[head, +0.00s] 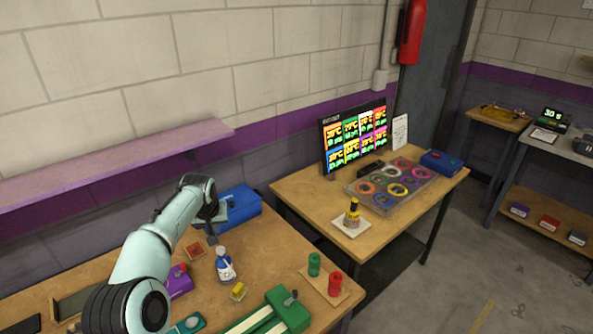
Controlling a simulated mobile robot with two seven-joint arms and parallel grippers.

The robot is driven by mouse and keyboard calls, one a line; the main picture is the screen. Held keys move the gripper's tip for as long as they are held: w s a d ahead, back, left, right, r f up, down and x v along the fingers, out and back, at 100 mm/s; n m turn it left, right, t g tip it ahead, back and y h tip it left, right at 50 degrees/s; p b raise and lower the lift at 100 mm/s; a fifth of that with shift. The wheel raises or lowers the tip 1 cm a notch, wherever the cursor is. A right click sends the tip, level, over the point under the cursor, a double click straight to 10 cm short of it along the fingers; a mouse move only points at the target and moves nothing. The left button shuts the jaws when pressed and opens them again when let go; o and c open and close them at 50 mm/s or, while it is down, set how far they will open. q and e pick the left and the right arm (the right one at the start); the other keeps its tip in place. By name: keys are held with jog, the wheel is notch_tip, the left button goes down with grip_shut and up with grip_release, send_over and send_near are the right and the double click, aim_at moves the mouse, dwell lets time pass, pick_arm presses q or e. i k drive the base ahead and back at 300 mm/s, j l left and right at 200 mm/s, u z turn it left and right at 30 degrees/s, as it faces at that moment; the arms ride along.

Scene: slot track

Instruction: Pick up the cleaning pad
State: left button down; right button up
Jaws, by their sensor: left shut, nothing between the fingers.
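My left arm reaches in from the lower left over the near table. Its gripper (212,238) is shut and empty, pointing down just above the white-and-blue bottle in the picture. A small yellow block (238,292), which may be the cleaning pad, lies on the table below the bottle. A small reddish-brown square (195,252) lies left of the gripper; I cannot tell which of the two is the pad. My right gripper is not in view.
The bottle (225,266) stands close to the gripper. A blue box (240,206) is behind it. A purple object (180,282), a green-topped device (288,310) and a board with green and red cylinders (334,284) surround the yellow block. A second table (300,190) stands behind.

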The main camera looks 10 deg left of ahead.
aim_at(238, 292)
jog(key=k+l, duration=0.8)
jog(key=k, duration=0.05)
